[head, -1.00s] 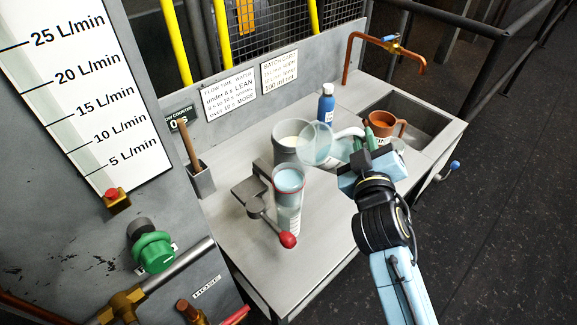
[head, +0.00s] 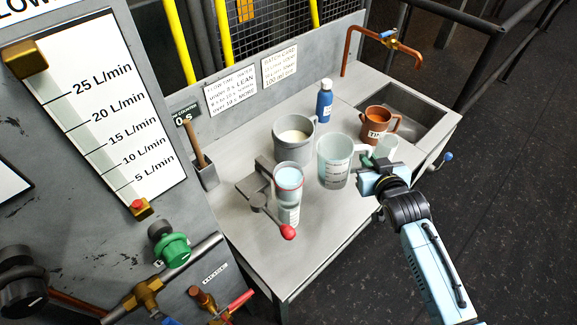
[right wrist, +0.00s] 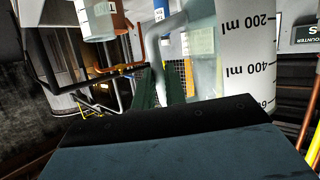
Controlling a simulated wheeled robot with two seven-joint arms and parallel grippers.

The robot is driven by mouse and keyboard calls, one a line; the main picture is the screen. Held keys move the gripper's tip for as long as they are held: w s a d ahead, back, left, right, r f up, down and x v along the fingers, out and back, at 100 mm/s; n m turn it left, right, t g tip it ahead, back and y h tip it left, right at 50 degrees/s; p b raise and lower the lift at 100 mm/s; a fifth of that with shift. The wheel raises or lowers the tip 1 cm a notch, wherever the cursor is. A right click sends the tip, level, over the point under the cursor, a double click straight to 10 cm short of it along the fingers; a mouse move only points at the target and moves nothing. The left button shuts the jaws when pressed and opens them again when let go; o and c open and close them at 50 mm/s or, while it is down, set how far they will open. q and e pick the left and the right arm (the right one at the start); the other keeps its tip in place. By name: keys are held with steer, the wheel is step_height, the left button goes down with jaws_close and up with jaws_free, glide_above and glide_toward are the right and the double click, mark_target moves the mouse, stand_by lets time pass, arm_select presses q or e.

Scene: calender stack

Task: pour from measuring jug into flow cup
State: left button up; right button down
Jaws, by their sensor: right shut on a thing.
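The translucent measuring jug (head: 334,160) is upright, right of the flow cup, and seems just above or on the bench; I cannot tell which. My right gripper (head: 371,164) is shut on its handle. In the right wrist view the jug (right wrist: 247,50) fills the upper right, its ml marks upside down, with green fingers (right wrist: 165,92) at the handle. My left gripper is out of view.
A grey pot (head: 293,150) with whitish content stands behind the flow cup. A blue bottle (head: 325,101), a brown mug (head: 376,127) and a clear glass (head: 387,146) stand near the sink (head: 415,110). The front right of the bench (head: 330,222) is clear.

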steer(key=shift+m+y, duration=0.3)
steer(key=shift+m, duration=0.1)
steer(key=r+p, duration=0.1)
steer(key=p, duration=0.1)
steer(key=r+p, duration=0.4)
steer(key=shift+w+d, duration=0.2)
steer(key=shift+d, duration=0.05)
